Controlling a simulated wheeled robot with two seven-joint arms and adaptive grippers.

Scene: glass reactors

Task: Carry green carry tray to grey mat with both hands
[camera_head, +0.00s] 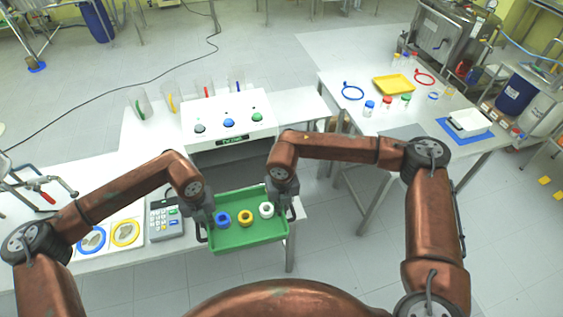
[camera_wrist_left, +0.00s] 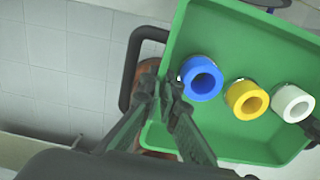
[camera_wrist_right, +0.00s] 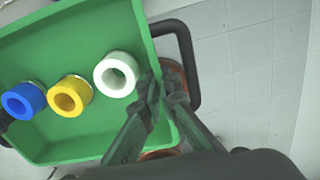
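The green carry tray (camera_head: 250,241) is in front of me at the front edge of the near table. It holds a blue ring (camera_head: 222,219), a yellow ring (camera_head: 245,218) and a white ring (camera_head: 266,210). My left gripper (camera_head: 205,218) is at its left end, fingers close together at the wall and black handle (camera_wrist_left: 130,65). My right gripper (camera_head: 284,204) is likewise at the right end, by the other handle (camera_wrist_right: 188,50). Both appear shut on the tray, though the contact is partly hidden. The grey mat (camera_head: 401,131) lies on the right table.
The near table (camera_head: 100,172) carries a keypad device (camera_head: 163,222), ringed dishes and a white box with coloured knobs (camera_head: 229,119). The right table (camera_head: 335,82) holds a yellow tray (camera_head: 393,84), small jars and a blue mat (camera_head: 463,134). Open floor lies between the tables.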

